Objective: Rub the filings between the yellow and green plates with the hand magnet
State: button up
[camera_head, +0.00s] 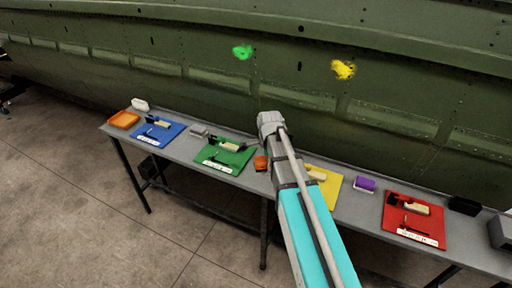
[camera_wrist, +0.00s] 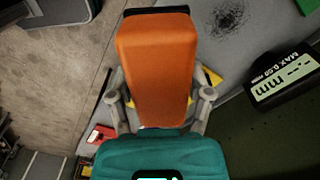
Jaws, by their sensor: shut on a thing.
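My gripper (camera_wrist: 162,97) is shut on an orange block with a dark end, which I take to be the hand magnet (camera_wrist: 155,60). A dark patch of filings (camera_wrist: 229,18) lies on the grey bench, beyond the block's far end and to its right in the wrist view; the two look apart there. In the head view the orange block (camera_head: 261,163) shows beside my arm, between the green plate (camera_head: 225,156) and the yellow plate (camera_head: 326,187). Its height over the bench is unclear. My arm partly hides the yellow plate, and the filings cannot be made out there.
The grey bench (camera_head: 180,147) runs along the green fuselage (camera_head: 300,60). A blue plate (camera_head: 158,131), a red plate (camera_head: 413,219) and a purple block (camera_head: 365,184) lie on it. A black object with a white label (camera_wrist: 284,80) is near the filings. Open floor lies in front.

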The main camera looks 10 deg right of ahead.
jog(key=shift+w+a, duration=0.1)
jog(key=shift+w, duration=0.1)
dwell(0.3)
jog(key=w+f+n+b, duration=0.1)
jog(key=w+f+b, duration=0.2)
jog(key=w, duration=0.4)
jog(key=w+a+f+b, duration=0.1)
jog(key=w+f+b, duration=0.3)
jog(key=w, duration=0.3)
jog(key=shift+n, duration=0.4)
